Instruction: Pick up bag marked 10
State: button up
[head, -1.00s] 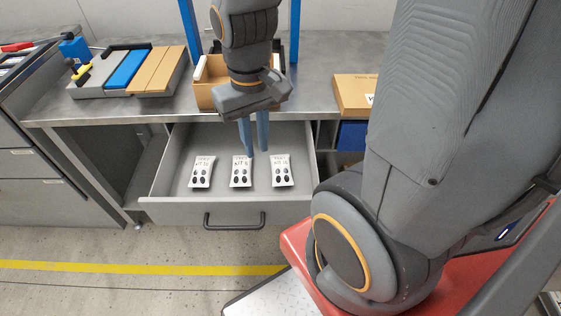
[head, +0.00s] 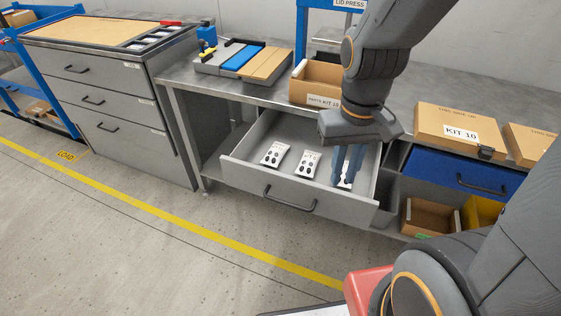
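Three small white bags with black dots lie in the open grey drawer (head: 245,172): a left bag (head: 274,154), a middle bag (head: 308,164) and a right bag (head: 345,185). Their printed marks are too small to read now, so I cannot confirm which is marked 10. My gripper (head: 347,180) points down into the drawer at the right bag, its blue-grey fingers covering most of that bag. The gap between the fingers is not clear, and I cannot tell whether they touch or hold the bag.
A closed KIT 10 carton (head: 455,130) stands to the right. A blue drawer front (head: 450,170) and open bins are below it. The floor in front is clear.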

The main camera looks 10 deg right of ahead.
aim_at(272, 157)
jog(key=u, duration=1.65)
jog(key=i, duration=1.05)
jog(key=z, duration=1.15)
jog(key=k, duration=0.2)
jog(key=z, duration=0.9)
